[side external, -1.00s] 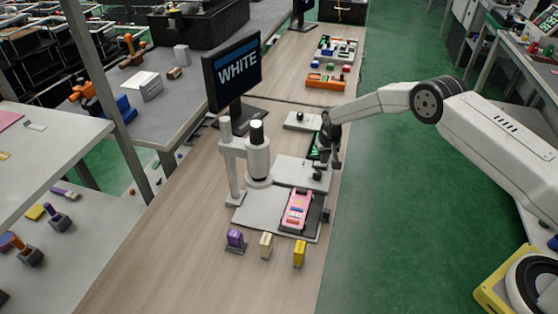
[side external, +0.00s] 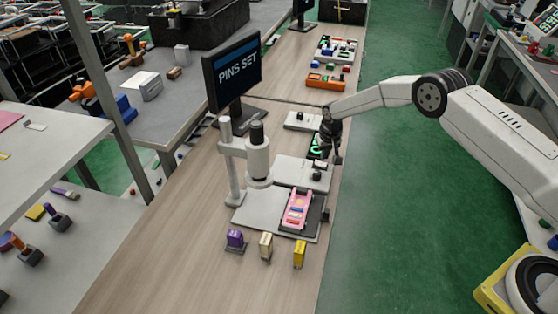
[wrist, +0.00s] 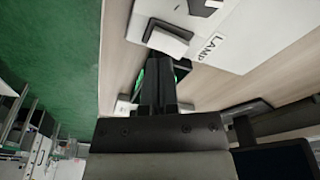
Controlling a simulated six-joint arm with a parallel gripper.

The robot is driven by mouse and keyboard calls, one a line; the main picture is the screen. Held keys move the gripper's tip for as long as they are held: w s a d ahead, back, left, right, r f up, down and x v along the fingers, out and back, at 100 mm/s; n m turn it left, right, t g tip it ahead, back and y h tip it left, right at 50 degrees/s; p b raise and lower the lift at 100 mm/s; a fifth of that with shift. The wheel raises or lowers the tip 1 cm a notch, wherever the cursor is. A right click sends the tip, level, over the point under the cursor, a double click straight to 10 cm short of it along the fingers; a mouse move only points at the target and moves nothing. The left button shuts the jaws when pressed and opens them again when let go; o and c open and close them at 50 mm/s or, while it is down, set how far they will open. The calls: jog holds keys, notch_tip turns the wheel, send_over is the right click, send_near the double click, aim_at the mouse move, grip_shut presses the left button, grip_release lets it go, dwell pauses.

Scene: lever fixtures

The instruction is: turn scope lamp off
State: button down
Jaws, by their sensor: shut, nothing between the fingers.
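The scope (side external: 258,160) is a white column with a dark top, standing over a pale base plate. A white panel (side external: 293,171) beside it carries a small dark switch (side external: 318,174). In the wrist view the word LAMP (wrist: 210,47) is printed on a white panel, next to a white block on a dark base (wrist: 168,38). My gripper (side external: 337,160) is over the bench's right edge, just beyond the switch. The switch's exact tilt is unclear.
A monitor (side external: 232,72) reads PINS SET. A pink device (side external: 297,209) lies on a dark tray. Purple (side external: 235,239), cream (side external: 266,246) and yellow (side external: 300,254) blocks stand in front. A dark panel with green marks (side external: 316,147) lies behind the switch.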

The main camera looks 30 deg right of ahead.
aim_at(324, 165)
jog(key=shift+r, duration=2.45)
jog(key=shift+r, duration=0.1)
jog(key=s+a+r+n, duration=0.2)
jog(key=s+r, duration=1)
jog(key=s, duration=0.1)
jog(key=s+r+n, duration=0.1)
jog(key=s+r, duration=0.2)
jog(key=s, duration=1.7)
jog(key=shift+s+a+t, duration=0.25)
jog(key=shift+a+t, duration=0.15)
